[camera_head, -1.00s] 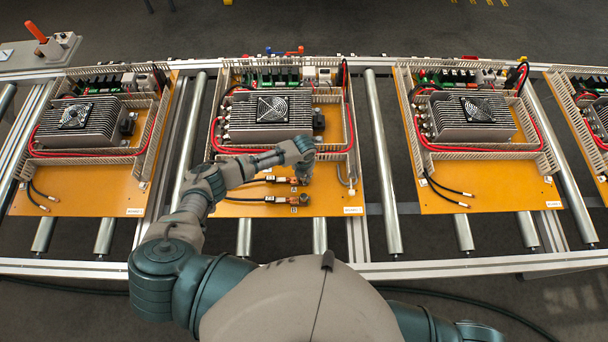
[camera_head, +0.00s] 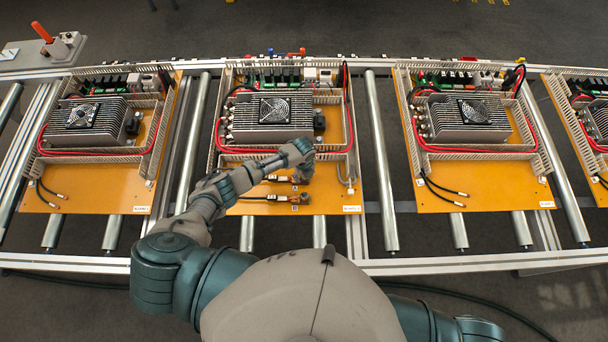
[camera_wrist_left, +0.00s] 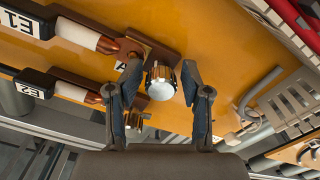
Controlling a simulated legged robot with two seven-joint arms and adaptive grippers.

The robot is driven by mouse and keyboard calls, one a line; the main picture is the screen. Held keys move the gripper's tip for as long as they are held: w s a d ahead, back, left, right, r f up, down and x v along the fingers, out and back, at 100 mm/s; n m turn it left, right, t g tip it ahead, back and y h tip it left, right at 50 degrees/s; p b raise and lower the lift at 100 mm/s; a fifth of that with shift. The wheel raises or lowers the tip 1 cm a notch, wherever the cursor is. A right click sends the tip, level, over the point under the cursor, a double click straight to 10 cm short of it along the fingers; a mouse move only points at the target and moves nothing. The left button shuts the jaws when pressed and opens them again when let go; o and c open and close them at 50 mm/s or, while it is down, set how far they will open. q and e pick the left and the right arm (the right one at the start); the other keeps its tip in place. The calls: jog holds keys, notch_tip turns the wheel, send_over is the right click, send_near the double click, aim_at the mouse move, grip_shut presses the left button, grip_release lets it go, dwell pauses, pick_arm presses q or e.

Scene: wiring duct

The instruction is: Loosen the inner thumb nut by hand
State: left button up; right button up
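The thumb nut (camera_wrist_left: 160,82), silver-capped with a brass rim, sits on the dark copper bar at the end of the cable tagged E1 (camera_wrist_left: 85,36). A second thumb nut (camera_wrist_left: 136,120) sits by the cable tagged E2 (camera_wrist_left: 60,85), partly behind a finger. My left gripper (camera_wrist_left: 160,78) is open, with one fingertip on each side of the E1 nut; a small gap seems to show, and contact cannot be told. In the head view my left gripper (camera_head: 301,177) is over the cable ends on the middle orange board (camera_head: 235,206), hiding the nut. My right gripper is out of view.
A finned heatsink with a fan (camera_head: 272,112) stands behind the cable ends, with a slotted duct (camera_head: 240,156) and red cables around it. Similar boards stand left and right on the roller conveyor (camera_head: 380,165). A grey hook (camera_wrist_left: 255,120) lies right of the gripper.

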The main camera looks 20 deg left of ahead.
pick_arm(q)
jog(key=shift+w+a+f+m+b, duration=0.1)
jog(key=shift+m+b, duration=0.45)
jog(key=shift+m, duration=0.45)
jog(key=m+b, duration=0.2)
jog(key=m, duration=0.4)
jog(key=shift+b, duration=0.3)
jog(key=m, duration=0.2)
jog(key=shift+d+m+b, duration=0.2)
jog(key=shift+m+b, duration=0.1)
jog(key=shift+m, duration=0.1)
jog(key=shift+c, duration=0.3)
grip_shut()
jog(key=shift+r, duration=0.2)
